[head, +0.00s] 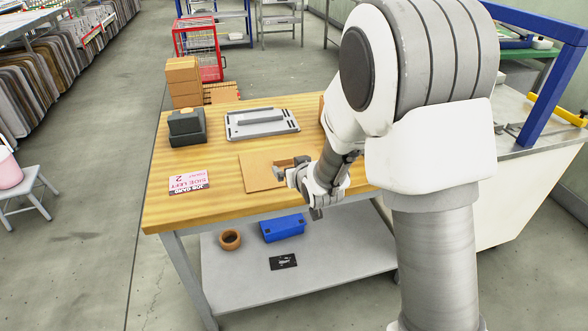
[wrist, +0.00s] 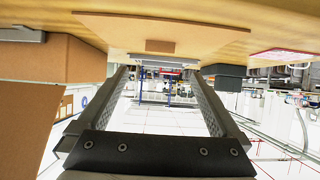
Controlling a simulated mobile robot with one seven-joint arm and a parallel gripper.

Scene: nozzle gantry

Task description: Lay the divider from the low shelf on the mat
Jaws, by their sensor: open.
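A tan mat (head: 258,180) lies flat on the wooden table top; it also shows in the wrist view (wrist: 120,28), which looks upside down. A small darker brown flat piece (wrist: 160,46), which looks like the divider, lies on the mat; in the head view it is partly hidden by my gripper (head: 289,170). My gripper is open, with its two fingers (wrist: 160,73) apart and nothing between them. The brown piece appears ahead of the fingertips; I cannot tell whether they touch it. The low shelf (head: 335,268) is under the table.
The shelf holds a brown ring (head: 230,240), a blue box (head: 282,228) and a black card (head: 283,262). On the table are a dark grey box (head: 187,125), a grey tray (head: 262,123) and a job card (head: 188,182). A brown box (wrist: 50,58) stands close beside my gripper.

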